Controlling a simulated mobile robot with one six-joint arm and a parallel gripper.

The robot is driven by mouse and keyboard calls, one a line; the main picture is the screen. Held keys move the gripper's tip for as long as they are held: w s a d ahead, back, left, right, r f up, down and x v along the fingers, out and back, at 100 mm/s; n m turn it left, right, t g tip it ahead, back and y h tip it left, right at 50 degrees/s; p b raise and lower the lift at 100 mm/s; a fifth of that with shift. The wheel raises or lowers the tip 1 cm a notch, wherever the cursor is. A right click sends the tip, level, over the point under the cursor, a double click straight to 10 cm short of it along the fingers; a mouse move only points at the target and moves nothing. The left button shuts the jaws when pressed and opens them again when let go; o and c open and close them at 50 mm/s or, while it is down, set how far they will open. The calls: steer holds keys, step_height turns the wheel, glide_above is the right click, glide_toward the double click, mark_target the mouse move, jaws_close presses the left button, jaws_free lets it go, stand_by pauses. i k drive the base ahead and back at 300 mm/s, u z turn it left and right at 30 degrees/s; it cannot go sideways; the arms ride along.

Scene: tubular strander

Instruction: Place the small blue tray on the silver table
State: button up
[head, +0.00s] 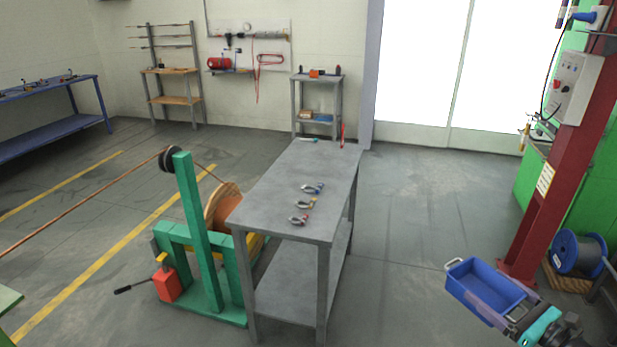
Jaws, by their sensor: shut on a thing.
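The small blue tray (488,287) is at the lower right, held in the air with its open side up and a pale handle at its far left end. My gripper (516,315) is shut on the tray's near right end; its fingertips are partly hidden. The silver table (272,206) stands in the middle, left of the tray, with a clear gap of floor between them. Its top holds several hand tools along the middle and far end, with bare surface at the near left.
A green cable stand with a reel (221,207) stands against the table's left side. A red column (547,175) rises at the right, near the tray, with a blue spool (578,253) beside it. The floor right of the table is clear.

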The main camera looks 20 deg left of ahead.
mark_target(326, 167)
steer(key=u, duration=1.65)
steer(key=i, duration=2.35)
